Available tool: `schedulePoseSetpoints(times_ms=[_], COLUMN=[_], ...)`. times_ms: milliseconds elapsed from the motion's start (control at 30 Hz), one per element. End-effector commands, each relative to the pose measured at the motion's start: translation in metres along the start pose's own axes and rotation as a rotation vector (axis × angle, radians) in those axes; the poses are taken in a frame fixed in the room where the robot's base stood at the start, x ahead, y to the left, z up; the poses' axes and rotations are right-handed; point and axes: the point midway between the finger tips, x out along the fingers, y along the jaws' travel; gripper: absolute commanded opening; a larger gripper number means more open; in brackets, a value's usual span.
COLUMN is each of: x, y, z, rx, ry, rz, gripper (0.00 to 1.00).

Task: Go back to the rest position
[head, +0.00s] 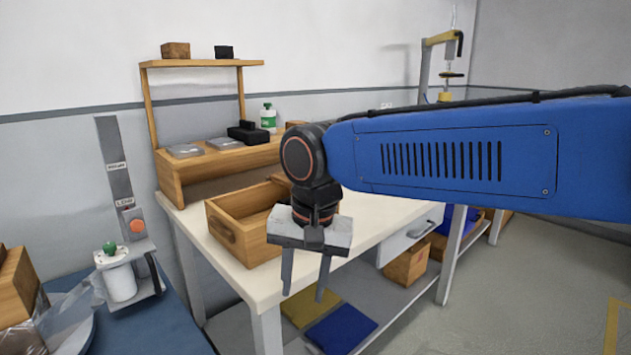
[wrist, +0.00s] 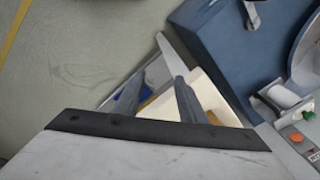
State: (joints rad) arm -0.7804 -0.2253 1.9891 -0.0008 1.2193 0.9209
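My gripper (head: 304,294) hangs pointing down in the head view, in front of the white workbench (head: 265,290). Its two fingers are apart with nothing between them, so it is open and empty. In the wrist view the two grey fingers of my gripper (wrist: 153,90) also stand apart. My blue arm reaches in from the right edge of the head view and hides part of the bench. The wooden box (head: 234,240) on the bench sits just behind my gripper and is partly covered by it.
A wooden shelf (head: 203,63) stands at the back of the bench, with a green and white bottle (head: 268,118). Open grey floor (head: 540,290) lies at the right.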

Motion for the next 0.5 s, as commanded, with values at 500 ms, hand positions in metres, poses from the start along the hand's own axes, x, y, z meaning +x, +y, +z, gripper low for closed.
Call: schedulePoseSetpoints(times_ms=[500], x=[0.011], y=[0.182], z=[-0.010], rx=[-0.064], ry=[0.141], rz=[-0.016], gripper=[0.37])
